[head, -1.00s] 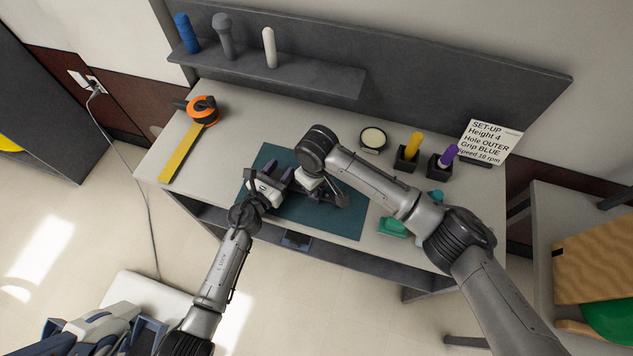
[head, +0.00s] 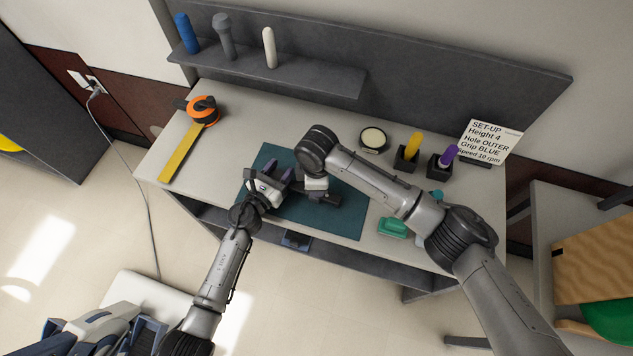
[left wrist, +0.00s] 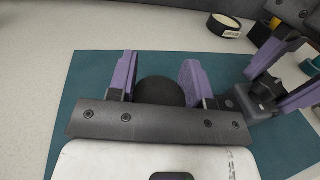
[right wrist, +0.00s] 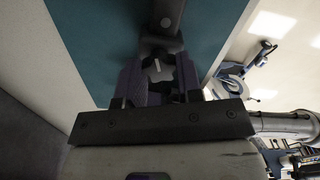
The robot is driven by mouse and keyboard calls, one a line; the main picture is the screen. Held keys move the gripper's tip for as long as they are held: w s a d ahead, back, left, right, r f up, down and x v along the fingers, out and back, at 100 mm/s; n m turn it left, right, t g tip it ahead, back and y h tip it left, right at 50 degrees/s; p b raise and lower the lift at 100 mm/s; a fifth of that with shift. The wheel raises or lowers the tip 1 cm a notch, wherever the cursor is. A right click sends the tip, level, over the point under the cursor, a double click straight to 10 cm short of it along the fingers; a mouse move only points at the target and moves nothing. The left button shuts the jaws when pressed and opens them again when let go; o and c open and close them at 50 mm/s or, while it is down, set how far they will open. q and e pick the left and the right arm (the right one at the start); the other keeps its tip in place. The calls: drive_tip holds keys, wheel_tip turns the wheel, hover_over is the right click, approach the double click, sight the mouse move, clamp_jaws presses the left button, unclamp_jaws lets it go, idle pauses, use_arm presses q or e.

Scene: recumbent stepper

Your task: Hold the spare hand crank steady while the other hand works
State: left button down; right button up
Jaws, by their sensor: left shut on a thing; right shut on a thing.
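The spare hand crank (head: 328,198) is dark and lies low over the teal mat, partly hidden by my grippers. My left gripper (head: 284,177) is shut on a dark rounded part (left wrist: 160,92), which shows between its purple fingers in the left wrist view. My right gripper (head: 315,190) is to the right of it, pointing down. In the right wrist view its fingers (right wrist: 158,85) are shut on a dark star-shaped knob (right wrist: 158,70). A dark bar (right wrist: 165,18) runs beyond the knob. How the held parts join is hidden.
The teal mat (head: 340,222) covers the bench middle. An orange-and-yellow tool (head: 203,110) lies left. A round tin (head: 373,139), yellow grip (head: 413,145), purple grip (head: 449,155) and set-up card (head: 489,141) stand behind right. A green item (head: 392,227) lies front right.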

drive_tip(key=shift+n, duration=0.5)
drive_tip(key=o, duration=0.9)
wheel_tip(320, 180, up, 12)
idle(0.4)
idle(0.3)
use_arm(q)
drive_tip(key=shift+c, duration=2.4)
unclamp_jaws()
drive_tip(key=shift+s+a, duration=0.1)
